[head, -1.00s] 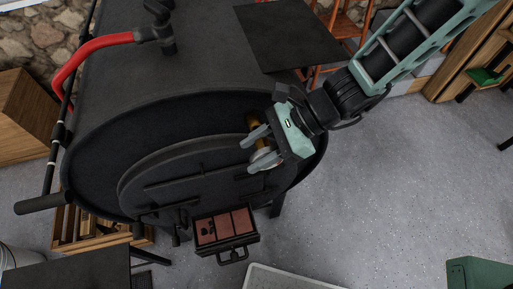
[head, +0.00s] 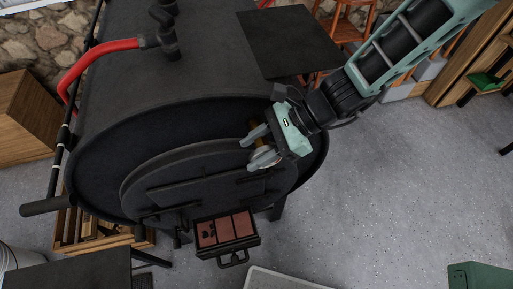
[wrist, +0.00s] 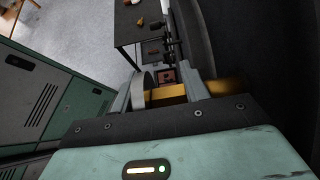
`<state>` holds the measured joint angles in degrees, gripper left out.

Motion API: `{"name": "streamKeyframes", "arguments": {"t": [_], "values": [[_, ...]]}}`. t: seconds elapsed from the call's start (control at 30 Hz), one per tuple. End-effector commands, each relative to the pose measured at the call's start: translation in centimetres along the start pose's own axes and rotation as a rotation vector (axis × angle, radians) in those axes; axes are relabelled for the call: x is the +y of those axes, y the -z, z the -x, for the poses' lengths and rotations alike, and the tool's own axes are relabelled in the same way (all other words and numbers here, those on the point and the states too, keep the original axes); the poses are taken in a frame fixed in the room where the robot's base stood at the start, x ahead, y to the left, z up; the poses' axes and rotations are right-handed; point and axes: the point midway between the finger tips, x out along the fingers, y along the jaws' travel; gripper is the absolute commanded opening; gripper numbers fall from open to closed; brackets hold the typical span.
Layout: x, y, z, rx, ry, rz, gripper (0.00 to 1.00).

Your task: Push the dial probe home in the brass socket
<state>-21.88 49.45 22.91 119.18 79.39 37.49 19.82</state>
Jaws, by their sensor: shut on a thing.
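The dial probe's round pale dial (head: 264,157) sits at my gripper (head: 256,147), in front of the barrel stove's dark end face. My gripper is shut on the probe; the dial's edge (wrist: 147,80) also shows beside the fingers in the wrist view. The brass socket (head: 257,131) shows behind the fingers, on the stove's front at the right. In the wrist view brass (wrist: 225,87) runs from between the fingers toward the dark stove wall. The probe's tip and how deep it sits are hidden.
The black barrel stove (head: 150,95) fills the left and middle, with a red-handled pipe (head: 95,55) on top. An open drawer (head: 228,232) juts out below its door.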

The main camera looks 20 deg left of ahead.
Motion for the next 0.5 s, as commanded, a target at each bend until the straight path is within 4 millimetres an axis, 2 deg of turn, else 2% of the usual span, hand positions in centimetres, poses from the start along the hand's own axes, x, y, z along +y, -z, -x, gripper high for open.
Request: {"name": "streamKeyframes", "arguments": {"t": [0.5], "values": [[-0.74, -0.02, 0.05, -0.001, 0.003, 0.001, 0.20]]}}
